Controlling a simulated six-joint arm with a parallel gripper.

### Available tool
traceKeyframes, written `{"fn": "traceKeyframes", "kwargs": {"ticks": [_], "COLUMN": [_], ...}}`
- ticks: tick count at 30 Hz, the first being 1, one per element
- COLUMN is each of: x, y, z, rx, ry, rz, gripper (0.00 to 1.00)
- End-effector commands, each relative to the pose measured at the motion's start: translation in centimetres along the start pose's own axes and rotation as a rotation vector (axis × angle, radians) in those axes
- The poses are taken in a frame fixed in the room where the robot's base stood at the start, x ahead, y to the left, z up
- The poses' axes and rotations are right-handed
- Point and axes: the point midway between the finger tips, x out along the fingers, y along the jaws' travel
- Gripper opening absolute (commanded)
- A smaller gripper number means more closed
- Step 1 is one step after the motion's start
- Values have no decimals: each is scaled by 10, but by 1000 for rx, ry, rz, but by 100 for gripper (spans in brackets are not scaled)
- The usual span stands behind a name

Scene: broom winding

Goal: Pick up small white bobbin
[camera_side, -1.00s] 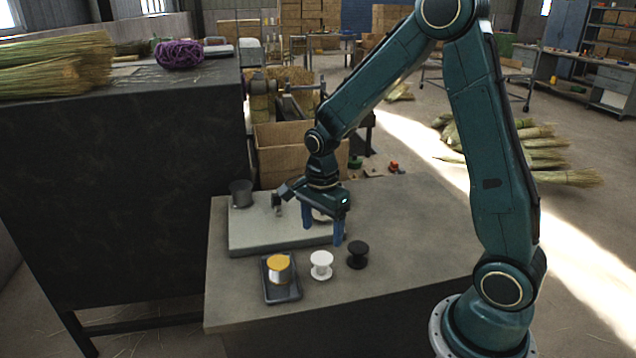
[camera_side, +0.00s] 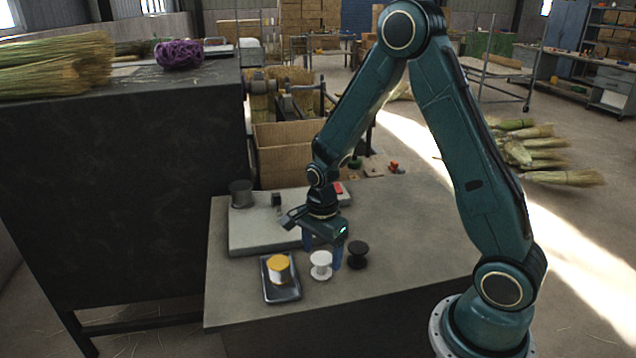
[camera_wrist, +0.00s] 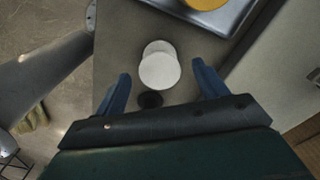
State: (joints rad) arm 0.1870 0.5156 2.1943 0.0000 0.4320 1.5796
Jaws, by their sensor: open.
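The small white bobbin (camera_side: 321,265) stands upright on the grey table, between a tray and a black bobbin. In the wrist view the white bobbin (camera_wrist: 160,66) shows from above, just beyond the gap between the blue fingers. My gripper (camera_side: 322,257) is open and empty, with its blue fingers low behind and beside the white bobbin. In the wrist view my gripper (camera_wrist: 160,82) has its fingers spread wide. The side view does not show clearly whether a finger touches the bobbin.
The black bobbin (camera_side: 357,254) stands close on the right. A dark tray (camera_side: 284,297) holding a yellow-topped bobbin (camera_side: 279,268) lies on the left. A raised grey slab (camera_side: 250,237) and a dark cup (camera_side: 241,193) are behind. The table's right part is clear.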

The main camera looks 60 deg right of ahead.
Motion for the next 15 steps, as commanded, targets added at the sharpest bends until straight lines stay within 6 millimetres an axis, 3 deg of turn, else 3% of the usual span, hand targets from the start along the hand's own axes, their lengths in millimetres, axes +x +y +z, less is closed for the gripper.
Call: {"fn": "traceKeyframes", "kwargs": {"ticks": [6, 15], "x": [22, 29], "y": [1, 0], "z": [0, 0], "rx": [0, 0], "ry": [0, 0], "rz": [2, 0], "gripper": [72, 72]}}
